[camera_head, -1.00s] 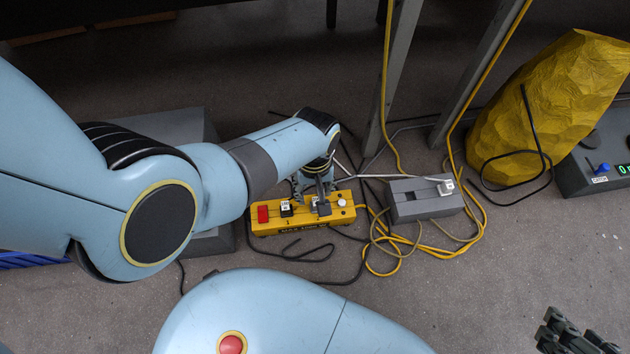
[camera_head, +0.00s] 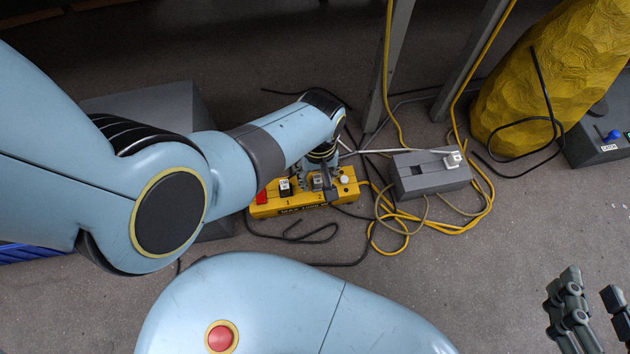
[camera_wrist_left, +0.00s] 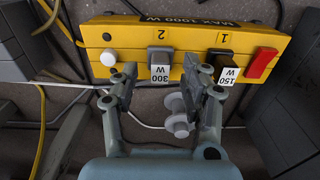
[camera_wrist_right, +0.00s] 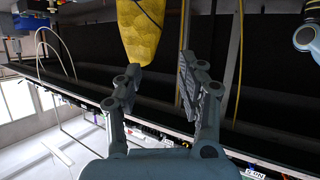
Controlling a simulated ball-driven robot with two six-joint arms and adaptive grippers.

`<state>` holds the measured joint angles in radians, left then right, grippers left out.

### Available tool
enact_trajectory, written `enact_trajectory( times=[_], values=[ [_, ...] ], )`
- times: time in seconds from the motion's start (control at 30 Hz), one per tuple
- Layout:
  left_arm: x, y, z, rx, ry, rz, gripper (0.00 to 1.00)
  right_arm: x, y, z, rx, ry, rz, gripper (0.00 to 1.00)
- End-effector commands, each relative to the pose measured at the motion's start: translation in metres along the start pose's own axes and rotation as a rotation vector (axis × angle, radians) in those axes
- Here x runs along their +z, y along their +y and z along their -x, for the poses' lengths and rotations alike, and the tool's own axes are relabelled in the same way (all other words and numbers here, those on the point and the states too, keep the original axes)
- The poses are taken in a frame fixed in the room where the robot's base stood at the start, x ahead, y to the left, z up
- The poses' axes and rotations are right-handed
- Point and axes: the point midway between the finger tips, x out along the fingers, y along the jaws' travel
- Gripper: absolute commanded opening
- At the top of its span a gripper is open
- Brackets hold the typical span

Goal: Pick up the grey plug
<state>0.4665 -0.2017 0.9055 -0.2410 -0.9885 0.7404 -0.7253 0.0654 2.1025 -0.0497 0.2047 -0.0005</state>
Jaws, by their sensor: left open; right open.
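The grey plug (camera_wrist_left: 160,72), tagged 300 W, sits in socket 2 of the yellow power strip (camera_wrist_left: 135,38). In the head view, the plug (camera_head: 317,182) is partly behind my left gripper (camera_head: 324,180). In the left wrist view, my left gripper (camera_wrist_left: 167,80) is open, its fingertips either side of the plug. I cannot tell whether they touch it. A black plug (camera_wrist_left: 227,68), tagged 150 W, sits in socket 1, close to one finger. My right gripper (camera_head: 590,290) is open and empty at the lower right, away from the strip; it also shows in its wrist view (camera_wrist_right: 160,72).
The strip also has a red switch (camera_wrist_left: 261,65) and a white knob (camera_wrist_left: 108,57). A grey block (camera_head: 430,180) with a white plug (camera_head: 452,160) stands right of it. Yellow and black cables lie around both. Metal legs (camera_head: 388,70) and a yellow lump (camera_head: 545,80) stand behind.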

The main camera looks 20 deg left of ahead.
Motion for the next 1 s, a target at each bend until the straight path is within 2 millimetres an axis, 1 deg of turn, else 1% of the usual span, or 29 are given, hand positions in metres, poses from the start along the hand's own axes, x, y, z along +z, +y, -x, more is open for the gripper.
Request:
enact_trajectory(
  times=[0.03,0.3,0.5,0.6,0.77,0.97,1.0],
  values=[
    [0.000,0.000,-0.003,-0.001,-0.001,0.000,0.46,-0.015,0.001,-0.007,0.000,0.050,0.005,0.40],
    [0.001,0.003,-0.011,-0.001,0.000,0.001,0.46,-0.079,0.003,-0.024,0.000,0.288,0.028,0.40],
    [0.001,0.006,-0.017,-0.001,-0.001,0.002,0.46,-0.125,0.003,-0.026,-0.001,0.463,0.045,0.40],
    [0.001,0.006,-0.019,-0.001,0.000,0.002,0.46,-0.141,0.003,-0.025,-0.002,0.527,0.051,0.40],
    [0.001,0.007,-0.020,0.000,0.001,0.002,0.46,-0.154,0.002,-0.024,-0.003,0.574,0.056,0.40],
    [0.001,0.008,-0.019,0.000,0.001,0.002,0.46,-0.155,0.002,-0.023,-0.003,0.577,0.056,0.40],
    [0.001,0.008,-0.019,0.000,0.001,0.002,0.44,-0.155,0.002,-0.024,-0.003,0.577,0.056,0.40]
  ],
)
